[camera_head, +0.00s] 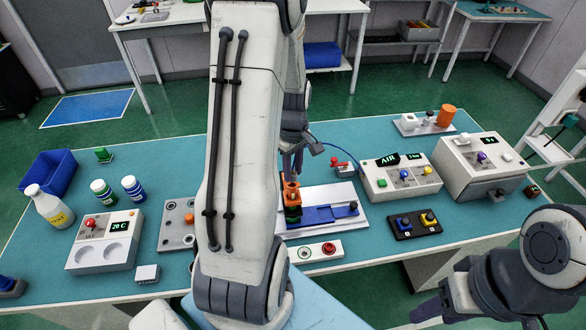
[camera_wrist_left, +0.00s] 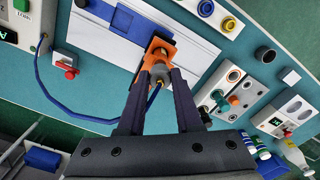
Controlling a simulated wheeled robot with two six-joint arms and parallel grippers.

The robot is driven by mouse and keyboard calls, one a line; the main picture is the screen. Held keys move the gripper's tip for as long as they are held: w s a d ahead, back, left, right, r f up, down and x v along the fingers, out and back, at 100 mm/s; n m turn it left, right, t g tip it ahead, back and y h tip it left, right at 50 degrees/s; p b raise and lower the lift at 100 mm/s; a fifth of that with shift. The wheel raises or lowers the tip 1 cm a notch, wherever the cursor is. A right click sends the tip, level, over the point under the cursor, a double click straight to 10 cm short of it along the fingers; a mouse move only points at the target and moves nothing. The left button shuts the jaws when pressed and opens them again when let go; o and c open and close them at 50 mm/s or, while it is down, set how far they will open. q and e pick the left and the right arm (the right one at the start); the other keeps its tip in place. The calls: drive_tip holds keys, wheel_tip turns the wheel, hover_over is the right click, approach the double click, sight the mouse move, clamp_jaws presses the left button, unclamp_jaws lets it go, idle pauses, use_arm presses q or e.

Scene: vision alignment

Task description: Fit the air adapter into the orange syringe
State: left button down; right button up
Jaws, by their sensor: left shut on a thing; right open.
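The orange syringe part (camera_head: 291,192) stands at the left end of a blue slide on a white plate, and it also shows in the left wrist view (camera_wrist_left: 161,47). My left gripper (camera_head: 292,160) is right above it. In the left wrist view my left gripper (camera_wrist_left: 155,82) is shut on the grey air adapter (camera_wrist_left: 152,71), with a blue hose running from it. The adapter's front end is at the orange part; whether it is seated inside cannot be told. My right gripper (camera_head: 440,308) is low at the right, empty, away from the bench objects and partly cut off.
The AIR box (camera_head: 398,178) stands right of the white plate (camera_head: 347,194); the blue hose (camera_wrist_left: 80,113) loops from it. My left arm hides the bench's middle.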

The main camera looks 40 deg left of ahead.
use_arm(q)
drive_tip(key=shift+f, duration=0.15)
drive_tip(key=shift+f+b, duration=0.5)
drive_tip(key=shift+f, duration=0.05)
drive_tip(key=shift+f+b, duration=0.35)
drive_tip(key=shift+f, duration=0.3)
idle(1.1)
drive_tip(key=shift+c, duration=0.6)
unclamp_jaws()
drive_tip(key=shift+r+p, duration=3.2)
drive_tip(key=shift+r, duration=0.35)
